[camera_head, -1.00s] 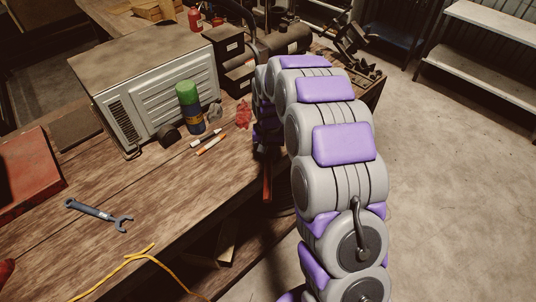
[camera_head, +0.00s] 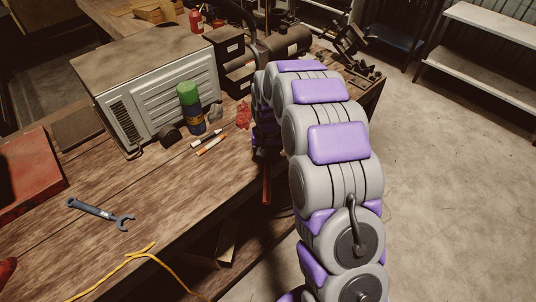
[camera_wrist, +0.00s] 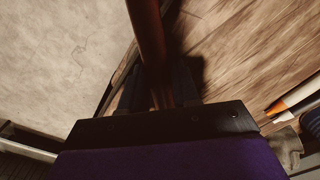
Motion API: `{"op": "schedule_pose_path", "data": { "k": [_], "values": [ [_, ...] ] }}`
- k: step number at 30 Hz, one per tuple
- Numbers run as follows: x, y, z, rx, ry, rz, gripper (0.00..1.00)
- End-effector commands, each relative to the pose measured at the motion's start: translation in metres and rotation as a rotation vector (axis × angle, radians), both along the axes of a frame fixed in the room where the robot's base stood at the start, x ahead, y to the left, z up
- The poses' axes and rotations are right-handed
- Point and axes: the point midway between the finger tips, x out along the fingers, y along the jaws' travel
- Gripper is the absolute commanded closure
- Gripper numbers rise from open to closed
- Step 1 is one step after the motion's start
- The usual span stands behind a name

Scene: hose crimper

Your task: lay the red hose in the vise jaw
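The red hose (camera_head: 266,185) shows in the head view as a short reddish-brown length hanging at the front edge of the workbench, below the end of my arm. In the wrist view the hose (camera_wrist: 147,38) runs from the top edge down between the dark fingers of my gripper (camera_wrist: 158,92), which appear closed around it. My gripper is mostly hidden behind my arm in the head view. I cannot make out the vise jaw for certain; a dark metal device (camera_head: 352,42) stands at the bench's far right end.
On the wooden workbench (camera_head: 165,205) are a grey metal box (camera_head: 165,85), a green-capped can (camera_head: 190,108), markers (camera_head: 211,145), a red rag (camera_head: 243,114), a blue wrench (camera_head: 98,213) and a yellow cord (camera_head: 140,257). Open concrete floor (camera_head: 450,190) lies to the right.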

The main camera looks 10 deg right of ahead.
Motion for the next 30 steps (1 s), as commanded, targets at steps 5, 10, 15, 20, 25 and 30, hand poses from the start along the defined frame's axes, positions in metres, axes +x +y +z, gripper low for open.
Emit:
{"op": "schedule_pose_path", "data": {
  "k": [5, 10, 15, 20, 25, 30],
  "values": [
    [-0.007, -0.003, -0.01, -0.004, 0.026, 0.001, 0.49],
    [-0.009, -0.006, -0.011, -0.003, 0.032, 0.0, 0.49],
    [-0.01, -0.008, -0.003, -0.002, 0.036, 0.0, 0.49],
    [-0.006, -0.008, 0.031, -0.001, 0.02, 0.0, 0.49],
    [-0.005, -0.002, 0.071, -0.004, 0.013, 0.0, 0.49],
    [-0.004, -0.001, 0.103, -0.005, 0.012, 0.001, 0.49]
  ]
}}
